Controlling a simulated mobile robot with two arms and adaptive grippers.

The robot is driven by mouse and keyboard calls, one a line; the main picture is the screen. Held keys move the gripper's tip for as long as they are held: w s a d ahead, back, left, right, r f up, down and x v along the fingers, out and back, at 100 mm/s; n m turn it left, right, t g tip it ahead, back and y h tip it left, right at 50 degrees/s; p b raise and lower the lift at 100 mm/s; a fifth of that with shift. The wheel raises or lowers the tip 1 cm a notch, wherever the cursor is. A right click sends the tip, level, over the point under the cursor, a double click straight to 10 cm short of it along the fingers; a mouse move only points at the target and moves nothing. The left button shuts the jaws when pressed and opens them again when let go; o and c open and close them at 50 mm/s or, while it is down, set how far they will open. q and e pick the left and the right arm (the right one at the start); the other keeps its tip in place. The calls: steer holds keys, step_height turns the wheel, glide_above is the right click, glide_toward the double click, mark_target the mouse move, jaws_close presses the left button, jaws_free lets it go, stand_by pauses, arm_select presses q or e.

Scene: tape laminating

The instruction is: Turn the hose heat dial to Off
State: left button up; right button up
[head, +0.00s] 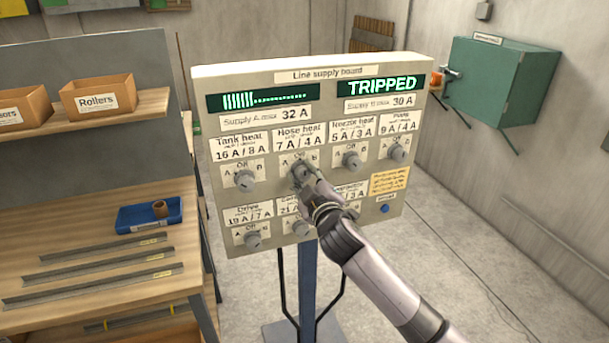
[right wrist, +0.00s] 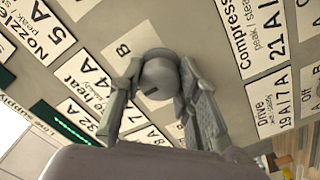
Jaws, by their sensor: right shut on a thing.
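The hose heat dial (head: 299,168) is a round grey knob in the upper row of the line supply board (head: 330,73), under the label "Hose heat 7 A / 4 A". My right gripper (head: 303,178) covers much of it in the head view. In the right wrist view, the dial (right wrist: 160,77) sits between the two fingers of my right gripper (right wrist: 160,85), which are shut on it. A dark mark shows on the knob's lower-left side there. A "B" is visible beside it; I cannot tell which setting it points to. My left gripper is out of view.
The tank heat dial (head: 244,179) and nozzle heat dial (head: 350,160) flank it closely, with more dials below. A display (head: 382,85) reads "TRIPPED". A workbench (head: 100,230) stands left; a green cabinet (head: 505,75) hangs right.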

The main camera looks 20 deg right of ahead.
steer(key=shift+r, duration=0.15)
steer(key=o, duration=0.9)
steer(key=shift+c, duration=0.2)
steer(key=shift+o, duration=1.4)
steer(key=shift+w, duration=0.1)
steer(key=s, duration=1.2)
steer(key=shift+f, duration=0.2)
steer(key=shift+d, duration=0.1)
